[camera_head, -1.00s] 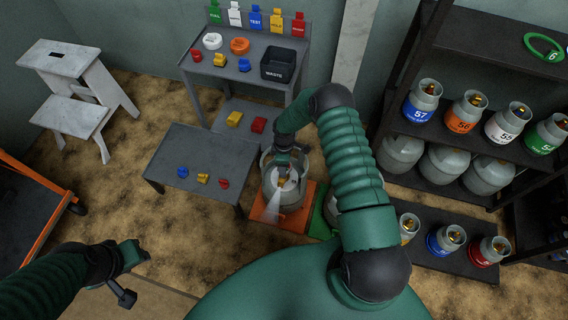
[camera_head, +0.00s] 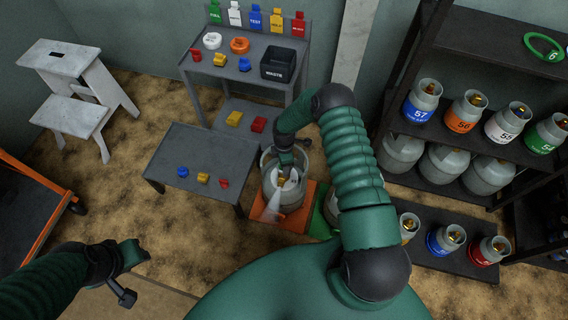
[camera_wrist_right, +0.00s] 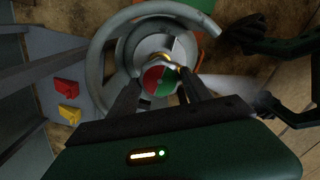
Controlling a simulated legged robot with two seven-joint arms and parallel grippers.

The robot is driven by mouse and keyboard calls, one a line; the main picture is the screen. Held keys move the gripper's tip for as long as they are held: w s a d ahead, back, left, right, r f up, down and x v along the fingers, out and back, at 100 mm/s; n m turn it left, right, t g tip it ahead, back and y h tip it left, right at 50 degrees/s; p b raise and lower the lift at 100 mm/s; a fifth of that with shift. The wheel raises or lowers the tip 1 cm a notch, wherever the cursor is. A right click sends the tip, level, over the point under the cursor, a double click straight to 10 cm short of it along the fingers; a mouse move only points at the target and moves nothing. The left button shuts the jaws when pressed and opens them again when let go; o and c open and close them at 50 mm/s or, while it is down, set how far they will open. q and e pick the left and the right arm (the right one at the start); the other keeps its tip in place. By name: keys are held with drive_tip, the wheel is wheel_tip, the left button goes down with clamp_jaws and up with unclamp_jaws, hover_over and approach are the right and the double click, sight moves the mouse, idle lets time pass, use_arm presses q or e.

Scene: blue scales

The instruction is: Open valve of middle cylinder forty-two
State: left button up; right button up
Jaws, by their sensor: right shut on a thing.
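A grey gas cylinder (camera_head: 291,199) stands on an orange scale (camera_head: 262,212). Its number cannot be read. My right gripper (camera_head: 287,168) reaches down inside its collar and is shut on the brass-coloured valve (camera_head: 281,182). In the right wrist view, its fingers (camera_wrist_right: 158,80) stand over a red, green and white disc (camera_wrist_right: 152,74), inside the round collar (camera_wrist_right: 97,62). The fingers hide much of the valve. A pale jet (camera_head: 272,205) leaves the valve area and also shows in the wrist view (camera_wrist_right: 222,84). My left gripper (camera_head: 138,276) is open and empty at lower left.
A green scale (camera_head: 320,224) adjoins on the right, its cylinder mostly behind my arm. A low table (camera_head: 205,150) with small blue, yellow and red pieces stands left. A black waste bin (camera_head: 278,66) is on the rear table. Shelves (camera_head: 455,144) of cylinders stand right.

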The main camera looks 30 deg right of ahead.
drive_tip(key=shift+d, duration=0.15)
drive_tip(key=o, duration=1.4)
drive_tip(key=shift+r, duration=0.1)
drive_tip(key=shift+r+p, duration=2.8)
drive_tip(key=shift+r, duration=5.5)
